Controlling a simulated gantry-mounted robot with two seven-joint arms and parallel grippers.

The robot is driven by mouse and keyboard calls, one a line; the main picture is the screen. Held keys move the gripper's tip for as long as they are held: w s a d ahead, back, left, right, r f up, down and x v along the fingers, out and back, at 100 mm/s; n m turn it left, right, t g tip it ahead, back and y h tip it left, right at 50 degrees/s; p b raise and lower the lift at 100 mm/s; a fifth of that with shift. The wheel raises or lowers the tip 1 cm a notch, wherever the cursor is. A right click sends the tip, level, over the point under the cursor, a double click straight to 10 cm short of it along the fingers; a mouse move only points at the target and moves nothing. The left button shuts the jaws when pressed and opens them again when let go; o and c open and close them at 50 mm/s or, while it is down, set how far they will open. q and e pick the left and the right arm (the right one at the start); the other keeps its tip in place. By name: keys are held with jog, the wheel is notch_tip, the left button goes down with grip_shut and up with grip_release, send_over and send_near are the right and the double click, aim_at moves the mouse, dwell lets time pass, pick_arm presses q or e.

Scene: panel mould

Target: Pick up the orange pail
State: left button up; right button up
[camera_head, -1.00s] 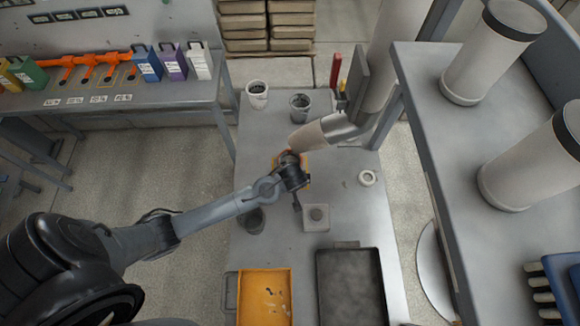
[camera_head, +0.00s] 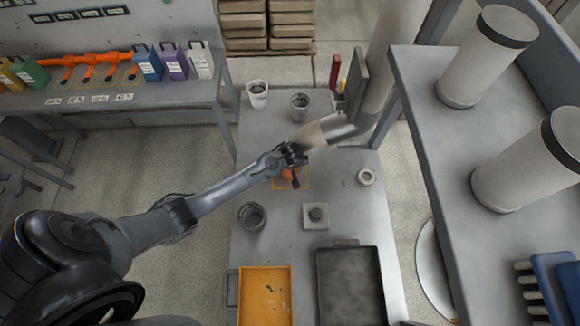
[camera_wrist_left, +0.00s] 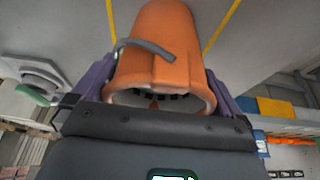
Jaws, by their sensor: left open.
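The orange pail (camera_head: 288,174) stands within a yellow outlined square on the grey bench, mostly hidden under my left gripper (camera_head: 294,180) in the head view. In the left wrist view the pail (camera_wrist_left: 158,50) fills the middle, with its grey wire handle lying across its side. The purple fingers of my left gripper (camera_wrist_left: 160,95) are open, one on each side of the pail near its rim. I cannot tell whether they touch it. My right gripper is not in view.
A white pail (camera_head: 257,95), a grey pail (camera_head: 300,106) and a dark pail (camera_head: 252,216) stand on the bench. A yellow tray (camera_head: 264,297) and a dark tray (camera_head: 350,290) lie at the front. A pale duct nozzle (camera_head: 325,134) hangs close by my gripper.

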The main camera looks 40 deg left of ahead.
pick_arm(q)
jog(key=c, duration=1)
jog(key=shift+c, duration=0.3)
jog(key=shift+r, duration=0.15)
